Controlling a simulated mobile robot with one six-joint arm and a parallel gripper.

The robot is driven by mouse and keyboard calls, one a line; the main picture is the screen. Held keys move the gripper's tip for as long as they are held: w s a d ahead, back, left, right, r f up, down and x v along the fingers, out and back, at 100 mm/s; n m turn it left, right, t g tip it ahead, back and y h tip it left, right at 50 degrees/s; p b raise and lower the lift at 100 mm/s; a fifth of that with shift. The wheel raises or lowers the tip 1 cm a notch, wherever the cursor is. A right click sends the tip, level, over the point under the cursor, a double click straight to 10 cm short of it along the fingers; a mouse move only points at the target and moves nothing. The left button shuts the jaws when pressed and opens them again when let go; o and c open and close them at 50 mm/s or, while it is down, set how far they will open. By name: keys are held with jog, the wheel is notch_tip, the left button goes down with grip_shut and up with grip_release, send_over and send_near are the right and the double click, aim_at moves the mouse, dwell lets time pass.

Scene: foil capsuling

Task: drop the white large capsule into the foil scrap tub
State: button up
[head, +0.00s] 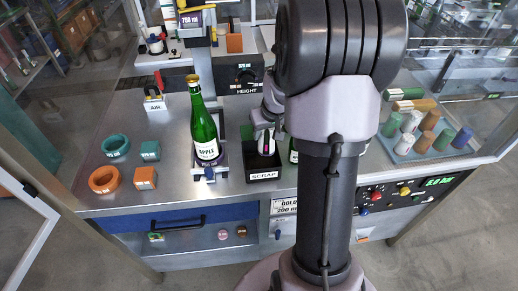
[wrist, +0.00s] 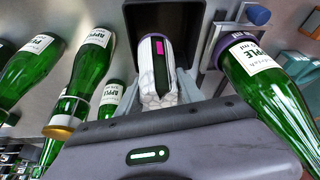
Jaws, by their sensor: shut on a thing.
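The white large capsule (wrist: 153,60), with a black stripe and a pink mark, is held between the fingers of my gripper (wrist: 157,82) in the wrist view. In the head view the capsule (head: 266,146) shows small under my gripper (head: 266,133), over the foil scrap tub. The black scrap tub (head: 263,175), labelled SCRAP, stands at the table's front; its dark opening also shows behind the capsule in the wrist view (wrist: 193,30). The fingers are shut on the capsule, and its lower end is partly hidden by my gripper body.
A green bottle (head: 204,130) stands upright in the fixture just left of the tub. Another green bottle (head: 293,153) is mostly hidden behind my arm. Teal and orange rings (head: 115,146) and blocks lie at the left. A tray of coloured capsules (head: 424,130) is at the right.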

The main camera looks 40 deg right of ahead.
notch_tip(320, 180, down, 6)
jog(key=b, duration=0.4)
jog(key=shift+s, duration=0.15)
jog(key=shift+a+r, duration=0.1)
jog(key=shift+r, duration=0.05)
jog(key=o, duration=0.8)
jog(key=shift+o, duration=0.2)
jog(key=shift+r, duration=0.1)
jog(key=p+v, duration=0.4)
jog(key=v, duration=1.3)
